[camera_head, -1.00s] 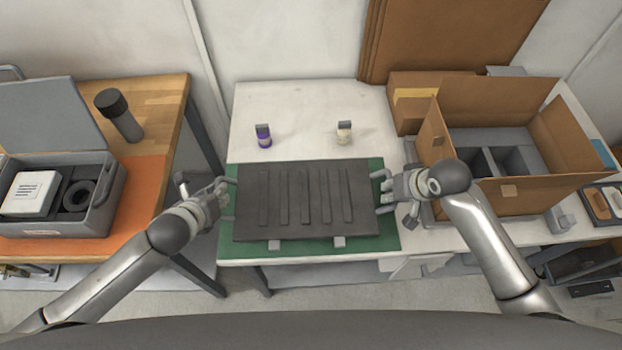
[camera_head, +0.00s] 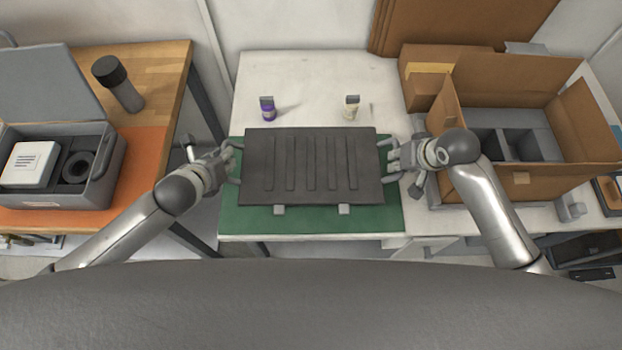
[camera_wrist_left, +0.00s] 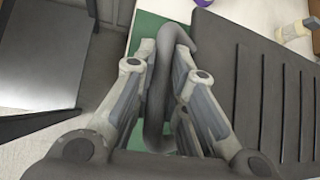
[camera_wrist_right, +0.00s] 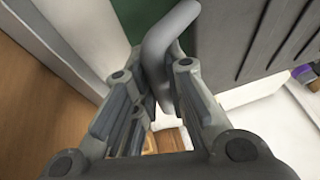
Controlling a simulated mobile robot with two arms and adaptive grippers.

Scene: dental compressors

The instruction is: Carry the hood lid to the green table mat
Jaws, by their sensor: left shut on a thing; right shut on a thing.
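The hood lid (camera_head: 312,170) is a dark grey ribbed panel with a handle at each side and two light tabs on its near edge. In the head view it lies level over the green table mat (camera_head: 300,222); I cannot tell whether it touches the mat. The mat shows mainly along the near side. My left gripper (camera_head: 232,160) is shut on the lid's left handle, seen in the left wrist view (camera_wrist_left: 160,90). My right gripper (camera_head: 392,158) is shut on the right handle, seen in the right wrist view (camera_wrist_right: 160,60).
An open cardboard box (camera_head: 560,180) stands to the right. An orange mat (camera_head: 145,170) and a grey case (camera_head: 85,200) are on the wooden table at left.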

